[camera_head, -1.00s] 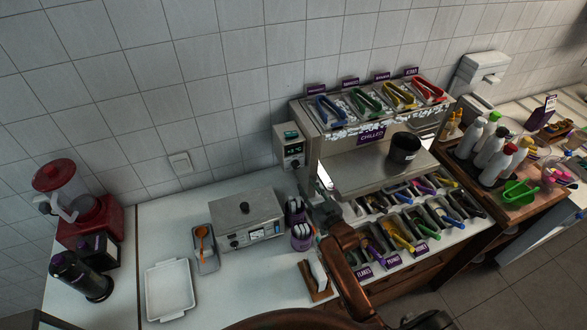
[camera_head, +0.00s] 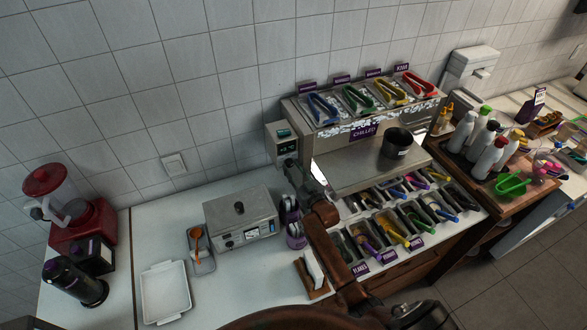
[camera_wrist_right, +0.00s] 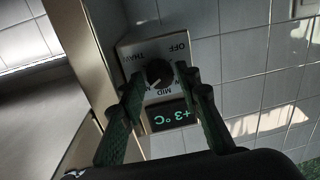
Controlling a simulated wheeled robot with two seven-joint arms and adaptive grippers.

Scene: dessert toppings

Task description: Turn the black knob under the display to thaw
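The black knob (camera_wrist_right: 159,73) is on a pale control panel (camera_wrist_right: 158,44), which appears upside down in the right wrist view. OFF and THAW are printed above the knob there, and MID below it. The knob's pale pointer mark is directed toward the lower left, away from THAW. The lit display (camera_wrist_right: 172,116) reads +3 °C. My right gripper (camera_wrist_right: 162,78) is open, with one green finger on each side of the knob; contact cannot be told. In the head view the right gripper (camera_head: 296,170) is in front of the control box (camera_head: 283,144), hiding the knob. My left gripper is not in view.
The chilled topping unit (camera_head: 340,150) stands directly right of the control box, with tongs on top. A grey appliance (camera_head: 240,215) and purple cups (camera_head: 295,236) are below on the counter. The tiled wall is close behind.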

